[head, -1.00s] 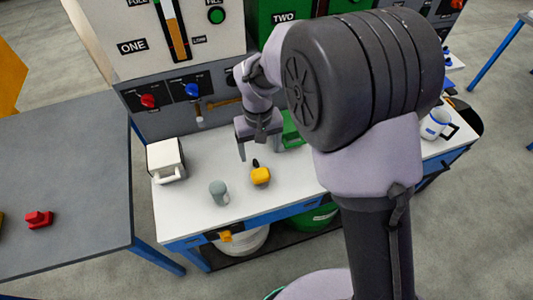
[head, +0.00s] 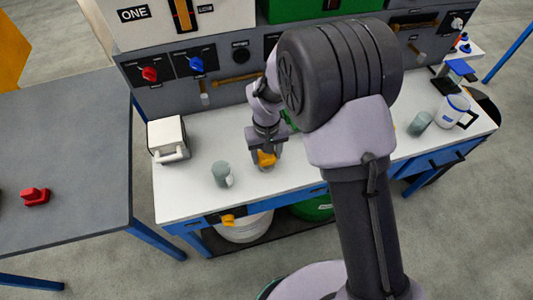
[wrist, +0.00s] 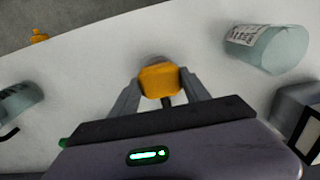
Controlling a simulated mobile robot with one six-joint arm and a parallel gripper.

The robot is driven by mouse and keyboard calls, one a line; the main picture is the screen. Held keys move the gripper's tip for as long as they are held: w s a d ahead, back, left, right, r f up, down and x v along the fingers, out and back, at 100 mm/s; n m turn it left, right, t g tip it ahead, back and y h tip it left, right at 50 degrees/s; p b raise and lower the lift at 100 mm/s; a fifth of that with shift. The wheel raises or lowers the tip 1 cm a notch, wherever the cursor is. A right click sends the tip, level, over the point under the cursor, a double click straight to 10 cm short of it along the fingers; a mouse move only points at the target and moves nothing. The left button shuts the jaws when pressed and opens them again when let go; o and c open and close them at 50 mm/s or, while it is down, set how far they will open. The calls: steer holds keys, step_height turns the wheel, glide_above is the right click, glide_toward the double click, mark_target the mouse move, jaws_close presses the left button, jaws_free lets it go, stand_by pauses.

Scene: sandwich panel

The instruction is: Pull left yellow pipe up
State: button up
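A brass-yellow pipe (head: 238,77) lies level on the grey panel at the left, under the ONE unit. Another brass-yellow pipe (head: 415,25) shows on the panel further right. My gripper (head: 266,156) is down at the white table, away from both pipes, at a small yellow object (head: 267,160). In the wrist view the yellow object (wrist: 160,80) sits between the two fingertips, with a dark stem towards my palm. The fingers are close to its sides; I cannot tell whether they press on it.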

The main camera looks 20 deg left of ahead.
jaws_close()
step_height(320, 180, up, 9)
steer(key=p, duration=0.6)
steer(key=shift+r+p, duration=0.1)
steer(key=shift+p, duration=0.2)
steer(key=shift+w, duration=0.1)
steer(key=o, duration=0.7)
jaws_free()
steer(key=shift+o, duration=0.2)
step_height(320, 180, up, 17)
steer(key=p, duration=0.5)
steer(key=shift+r, duration=0.15)
